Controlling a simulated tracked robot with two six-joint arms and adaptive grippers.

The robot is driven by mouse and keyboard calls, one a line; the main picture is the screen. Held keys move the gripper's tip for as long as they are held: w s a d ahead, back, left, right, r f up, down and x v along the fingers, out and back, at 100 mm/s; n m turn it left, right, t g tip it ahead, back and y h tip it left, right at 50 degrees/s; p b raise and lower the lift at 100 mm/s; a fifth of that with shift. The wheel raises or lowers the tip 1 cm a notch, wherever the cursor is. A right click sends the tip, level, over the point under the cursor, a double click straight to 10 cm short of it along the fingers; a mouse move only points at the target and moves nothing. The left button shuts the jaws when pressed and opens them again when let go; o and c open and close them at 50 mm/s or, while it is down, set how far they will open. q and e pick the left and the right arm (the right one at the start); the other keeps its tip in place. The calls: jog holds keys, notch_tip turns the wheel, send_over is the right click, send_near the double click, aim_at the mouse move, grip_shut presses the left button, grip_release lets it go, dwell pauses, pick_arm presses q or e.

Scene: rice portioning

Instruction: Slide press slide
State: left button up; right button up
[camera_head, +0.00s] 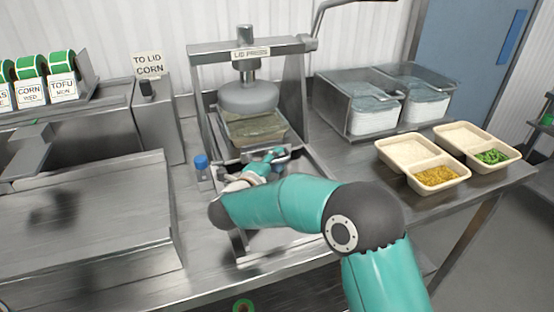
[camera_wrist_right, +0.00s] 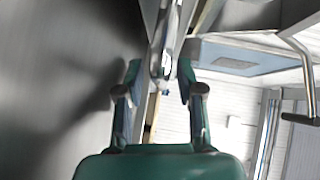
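The lid press (camera_head: 247,53) stands at the back middle, its round grey press head (camera_head: 248,97) directly above a covered tray (camera_head: 254,128) on the slide. Whether the head touches the tray is unclear. A small blue knob (camera_head: 201,162) stands at the left of the metal slide track (camera_head: 318,170). My right gripper (camera_head: 262,168) is low in front of the tray, partly hidden by its own arm. In the right wrist view its two fingers (camera_wrist_right: 160,82) are apart, with a pale metal part showing between them; contact is unclear. My left gripper is not in view.
Two filled trays, one with corn (camera_head: 437,177) and one with green vegetables (camera_head: 494,157), sit on the right. Metal bins of lids (camera_head: 375,108) stand behind them. A "TO LID CORN" sign (camera_head: 148,65) and label rolls (camera_head: 30,68) are at left. The front-left steel surface is clear.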

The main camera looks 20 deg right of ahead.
grip_shut()
jog(key=shift+f, duration=0.1)
dwell(0.3)
jog(key=shift+w+b, duration=0.45)
jog(key=shift+b, duration=0.05)
jog(key=shift+w, duration=0.3)
grip_release()
